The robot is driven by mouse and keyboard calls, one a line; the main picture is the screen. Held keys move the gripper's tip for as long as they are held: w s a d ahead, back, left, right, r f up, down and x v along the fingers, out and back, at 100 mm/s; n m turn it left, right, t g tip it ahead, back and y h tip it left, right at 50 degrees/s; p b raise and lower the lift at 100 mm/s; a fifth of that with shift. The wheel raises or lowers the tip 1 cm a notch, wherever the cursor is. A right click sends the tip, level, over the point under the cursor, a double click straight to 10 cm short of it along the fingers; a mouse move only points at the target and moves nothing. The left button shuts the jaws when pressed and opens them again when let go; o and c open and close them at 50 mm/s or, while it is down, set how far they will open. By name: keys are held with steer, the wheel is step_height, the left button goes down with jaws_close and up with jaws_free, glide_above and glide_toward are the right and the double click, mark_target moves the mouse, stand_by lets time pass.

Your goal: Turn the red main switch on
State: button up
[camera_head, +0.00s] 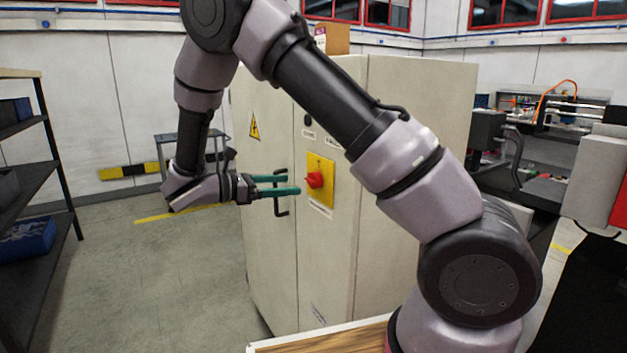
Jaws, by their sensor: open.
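The red main switch (314,180) sits on a yellow plate (327,192) on the front of a cream electrical cabinet (330,255). My gripper (297,184) is open, with two teal fingers pointing right. The fingertips are just left of the red switch, at about its height in the picture. I cannot tell whether they touch it or are apart in depth. Nothing shows between the fingers except a black door handle (281,206) behind or near them. The switch's exact turn position is too small to read.
A yellow warning triangle (255,126) is on the cabinet's left door. A cardboard box (336,40) stands on top. Dark shelving (30,170) is at the left, and machinery (545,120) is at the right. A wooden tabletop (330,340) is in front. The floor left of the cabinet is clear.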

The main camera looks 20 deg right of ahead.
mark_target(308, 182)
steer(key=w+d, duration=0.1)
steer(key=d, duration=0.1)
steer(key=w+d+f+n+t, duration=0.1)
steer(key=w+d, duration=0.1)
steer(key=d, duration=0.1)
steer(key=w+d+t+h, duration=0.1)
steer(key=d, duration=0.1)
steer(key=shift+w+d+f+n, duration=0.35)
steer(key=shift+d+n, duration=0.05)
steer(key=c, duration=1.4)
